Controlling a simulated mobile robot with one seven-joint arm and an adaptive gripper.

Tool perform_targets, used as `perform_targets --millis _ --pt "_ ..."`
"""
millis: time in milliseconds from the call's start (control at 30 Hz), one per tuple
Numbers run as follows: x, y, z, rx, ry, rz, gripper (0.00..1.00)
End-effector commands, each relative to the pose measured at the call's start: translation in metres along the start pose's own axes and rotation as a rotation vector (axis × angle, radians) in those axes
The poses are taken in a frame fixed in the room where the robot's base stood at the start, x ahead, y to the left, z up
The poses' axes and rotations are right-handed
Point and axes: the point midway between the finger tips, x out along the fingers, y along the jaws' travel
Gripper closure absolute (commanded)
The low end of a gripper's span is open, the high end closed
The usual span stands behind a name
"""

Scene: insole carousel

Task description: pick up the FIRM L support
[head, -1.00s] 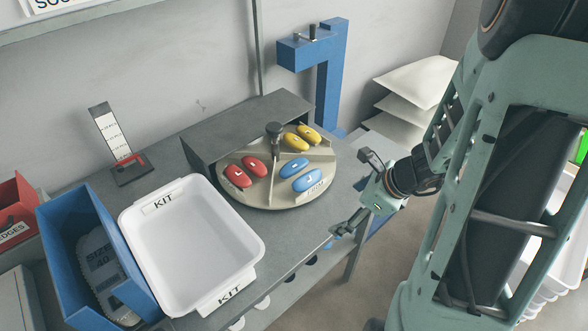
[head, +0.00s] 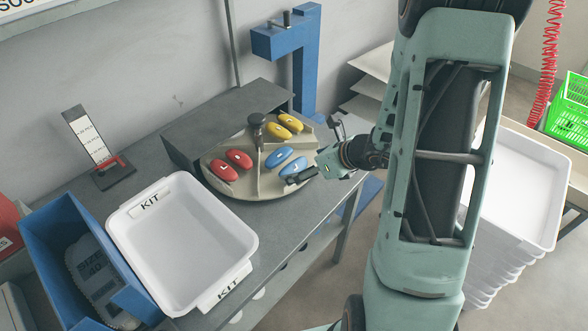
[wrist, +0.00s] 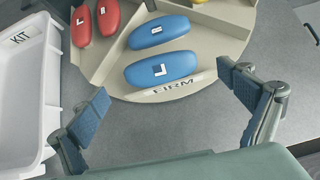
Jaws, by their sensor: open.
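The FIRM L support (wrist: 161,69) is a blue oval pad marked L, lying in the carousel compartment whose rim label reads FIRM, its first letters unclear. It also shows in the head view (head: 291,168), close to my gripper. A blue pad marked R (wrist: 159,31) lies beside it in the same compartment. My gripper (wrist: 165,86) is open and empty; in the wrist view its fingers are spread wide, left and right, on the near side of the L pad. In the head view my gripper (head: 308,174) is at the carousel's right edge.
The round beige carousel (head: 252,190) has a central knob (head: 257,122) and dividers. Red pads (head: 222,170) and yellow pads (head: 278,131) lie in other compartments. A white KIT tray (head: 180,240) stands left, a blue post (head: 305,70) behind. Bench between tray and carousel is clear.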

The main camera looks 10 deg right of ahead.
Motion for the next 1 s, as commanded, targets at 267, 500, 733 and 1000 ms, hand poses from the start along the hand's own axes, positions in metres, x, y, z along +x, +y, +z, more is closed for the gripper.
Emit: perform_targets --millis 267,500,733,1000 --pt "0.033 0.001 -0.001 -0.001 0.002 0.002 0.05" --pt "0.035 0.000 0.000 -0.001 0.001 0.000 0.05" --pt "0.035 0.000 -0.001 -0.001 0.001 0.000 0.27" --pt "0.035 0.000 -0.001 -0.001 0.001 0.000 0.38"
